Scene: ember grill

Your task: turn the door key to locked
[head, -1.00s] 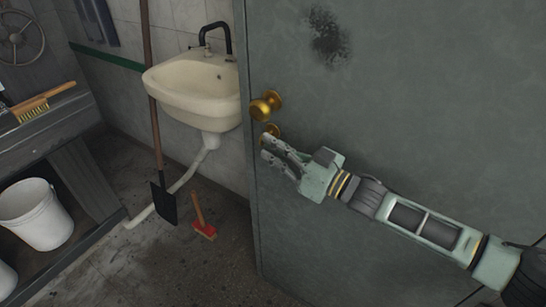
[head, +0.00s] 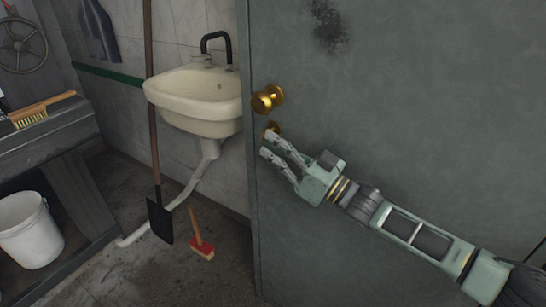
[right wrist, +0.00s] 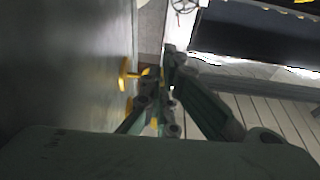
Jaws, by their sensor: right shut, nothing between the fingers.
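The grey-green door (head: 400,90) fills the right of the head view. A brass knob (head: 267,98) sits near its left edge, with a smaller brass lock fitting (head: 272,127) below it. My right gripper (head: 268,144) is shut and empty, its fingertips just below and in front of the lock fitting, partly covering it. I cannot make out a key or its angle in the head view. In the right wrist view brass parts (right wrist: 124,75) stick out from the door face, left of the fingers (right wrist: 170,70); another bit of brass shows between the finger links. My left gripper is not in view.
A cream sink (head: 195,95) hangs on the wall left of the door. A bench with a brush (head: 40,110) and a white bucket (head: 28,232) is at the left.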

